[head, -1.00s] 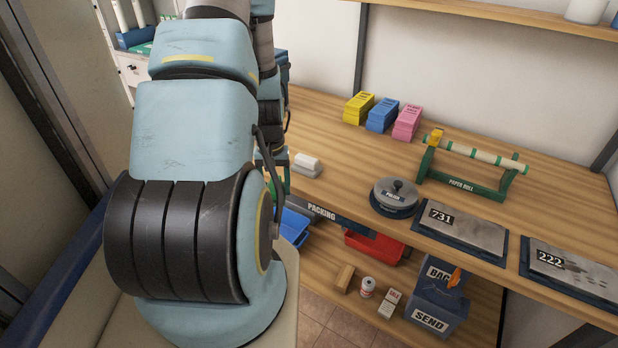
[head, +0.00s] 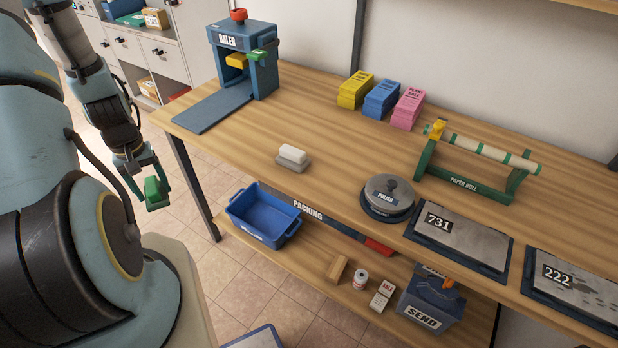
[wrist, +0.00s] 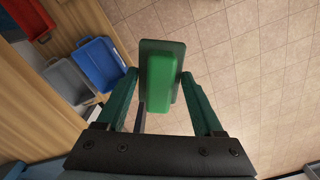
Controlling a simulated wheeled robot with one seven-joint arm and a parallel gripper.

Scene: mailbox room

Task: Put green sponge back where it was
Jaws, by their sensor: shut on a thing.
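The green sponge (head: 153,193) is in my gripper (head: 148,184), held in the air over the tiled floor, to the left of the wooden table (head: 330,190) and clear of it. In the wrist view the sponge (wrist: 163,83) is a green block with a darker green slab along it, between the two green fingers of my gripper (wrist: 163,95). The fingers are shut on it. A white and grey block (head: 292,157) lies alone on the tabletop, near its front edge.
A blue baler (head: 243,60) stands at the table's far left. A blue bin (head: 263,215) sits on the lower shelf. A round polish tin (head: 388,195), a paper roll stand (head: 480,165) and coloured stacks (head: 382,99) occupy the right.

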